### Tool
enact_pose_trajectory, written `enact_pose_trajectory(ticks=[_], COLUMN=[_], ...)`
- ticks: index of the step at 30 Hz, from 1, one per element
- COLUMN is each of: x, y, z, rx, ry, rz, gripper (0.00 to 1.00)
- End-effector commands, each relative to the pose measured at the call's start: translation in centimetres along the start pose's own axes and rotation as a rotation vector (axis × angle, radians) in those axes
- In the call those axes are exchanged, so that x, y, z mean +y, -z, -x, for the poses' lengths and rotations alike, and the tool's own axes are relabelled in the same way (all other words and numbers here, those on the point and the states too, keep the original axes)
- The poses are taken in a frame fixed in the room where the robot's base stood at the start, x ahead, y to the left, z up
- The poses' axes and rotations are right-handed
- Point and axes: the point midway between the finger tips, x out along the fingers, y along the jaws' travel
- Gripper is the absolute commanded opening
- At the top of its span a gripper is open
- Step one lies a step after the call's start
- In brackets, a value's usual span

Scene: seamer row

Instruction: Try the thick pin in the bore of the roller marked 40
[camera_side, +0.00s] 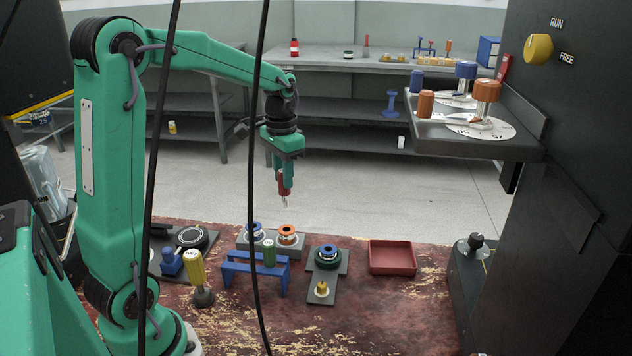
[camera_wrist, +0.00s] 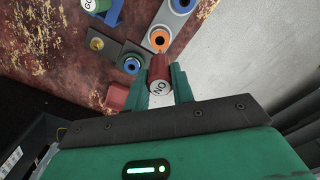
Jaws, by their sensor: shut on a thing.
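My gripper (camera_side: 285,172) hangs high above the far edge of the bench, shut on a red-handled pin (camera_side: 285,184). In the wrist view the red handle (camera_wrist: 159,88) sits between the green fingers with "NO" on its end. Its thin tip points down in the side view, touching nothing. A green-handled pin (camera_side: 269,252) stands in the blue rack (camera_side: 241,266). Rollers with a blue centre (camera_side: 254,230) and an orange centre (camera_side: 287,231) sit on a grey block. A dark green roller (camera_side: 327,254) sits on a grey plate. No 40 mark is legible on any roller.
A brass peg (camera_side: 321,289) stands in front of the green roller. An empty red tray (camera_side: 392,257) lies to the right. A yellow-handled tool (camera_side: 196,266) stands left of the rack. Black cables cross the side view. A dark cabinet (camera_side: 570,230) closes the right.

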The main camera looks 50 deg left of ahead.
Motion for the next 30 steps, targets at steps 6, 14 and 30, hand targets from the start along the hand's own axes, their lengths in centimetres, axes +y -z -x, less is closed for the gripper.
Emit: enact_pose_trajectory(ticks=[6,14,30], x=[0.0,0.0,0.0], y=[0.0,0.0,0.0], z=[-0.8,-2.0,-4.7], rx=[-0.002,-0.002,-0.002], ry=[-0.001,-0.001,-0.001], rz=[0.0,0.0,0.0], gripper=[0.04,0.04,0.04])
